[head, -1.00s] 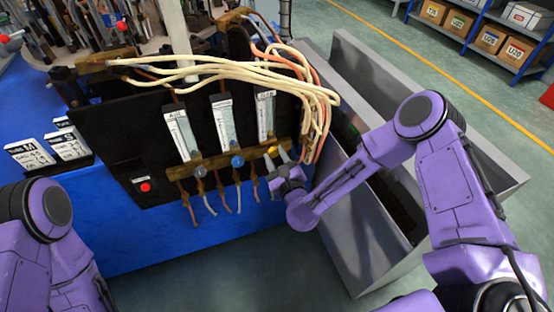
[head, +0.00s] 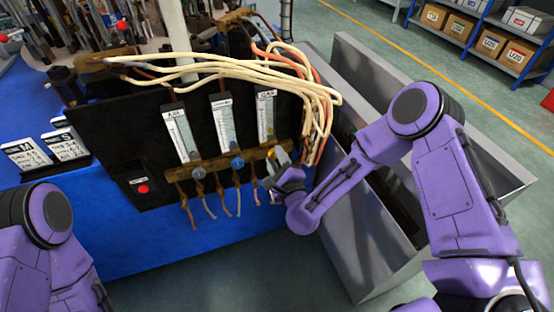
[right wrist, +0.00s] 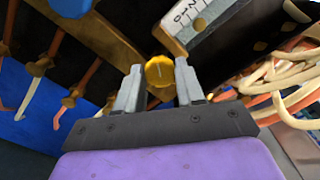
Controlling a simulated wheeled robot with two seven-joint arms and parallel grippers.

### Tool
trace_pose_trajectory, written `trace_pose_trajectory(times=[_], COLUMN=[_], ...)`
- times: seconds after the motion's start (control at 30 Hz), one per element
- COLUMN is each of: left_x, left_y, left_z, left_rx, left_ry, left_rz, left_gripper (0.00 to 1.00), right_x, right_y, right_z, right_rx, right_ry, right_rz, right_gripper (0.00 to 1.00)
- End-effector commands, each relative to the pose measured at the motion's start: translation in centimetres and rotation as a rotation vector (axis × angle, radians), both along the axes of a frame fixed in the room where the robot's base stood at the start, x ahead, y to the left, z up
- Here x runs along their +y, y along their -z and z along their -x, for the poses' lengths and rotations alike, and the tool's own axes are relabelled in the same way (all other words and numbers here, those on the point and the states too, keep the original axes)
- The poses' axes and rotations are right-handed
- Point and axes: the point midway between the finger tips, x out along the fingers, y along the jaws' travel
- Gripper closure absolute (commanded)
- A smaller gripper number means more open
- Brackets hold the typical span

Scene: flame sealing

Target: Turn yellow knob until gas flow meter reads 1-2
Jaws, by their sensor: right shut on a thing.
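The yellow knob (right wrist: 159,72) sits on the brass bar at the foot of the rightmost flow meter. My right gripper (right wrist: 158,84) has its two grey fingers around the knob, one on each side, and is shut on it. In the head view the right gripper (head: 274,164) covers most of the knob. The gas flow meter (head: 266,116) above it is an upright tube with a white scale; its reading is too small to make out. Part of its scale shows in the right wrist view (right wrist: 198,20). My left gripper is out of the picture; only the left arm shows.
Two other flow meters stand to the left, with a blue knob (head: 237,163) under the middle one. A red button (head: 143,189) is at the panel's lower left. Pale hoses (head: 290,75) hang right of the meters. A grey metal trough (head: 350,215) stands right of the panel.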

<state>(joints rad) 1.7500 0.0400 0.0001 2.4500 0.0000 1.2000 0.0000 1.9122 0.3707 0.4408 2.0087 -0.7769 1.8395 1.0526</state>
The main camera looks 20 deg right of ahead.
Motion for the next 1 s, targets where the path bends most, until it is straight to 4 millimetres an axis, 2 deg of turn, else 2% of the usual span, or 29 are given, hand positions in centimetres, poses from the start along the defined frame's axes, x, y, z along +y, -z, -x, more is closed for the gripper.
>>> trace_pose_trajectory(times=[0.33,0.37,0.4,0.43,0.77,0.87,1.0], left_x=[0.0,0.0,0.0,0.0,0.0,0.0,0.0], left_y=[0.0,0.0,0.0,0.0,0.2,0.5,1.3], left_z=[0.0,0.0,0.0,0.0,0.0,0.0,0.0], left_rx=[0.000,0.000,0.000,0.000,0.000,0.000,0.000], left_ry=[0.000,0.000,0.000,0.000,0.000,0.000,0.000], left_rz=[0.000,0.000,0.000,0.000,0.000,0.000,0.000], left_gripper=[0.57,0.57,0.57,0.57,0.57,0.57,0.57], right_x=[0.0,0.0,0.0,0.0,0.0,0.0,-0.1], right_y=[0.0,0.0,0.0,0.0,0.1,0.2,0.3], right_z=[0.0,0.0,0.0,0.0,0.5,2.2,5.7], right_rx=[0.000,0.000,0.000,0.000,0.001,0.003,0.004], right_ry=[-0.001,-0.001,-0.001,-0.001,-0.002,-0.003,-0.004], right_rz=[0.001,0.001,0.001,0.001,0.000,0.001,0.000], right_gripper=[0.93,0.56,0.43,0.38,0.38,0.38,0.38])
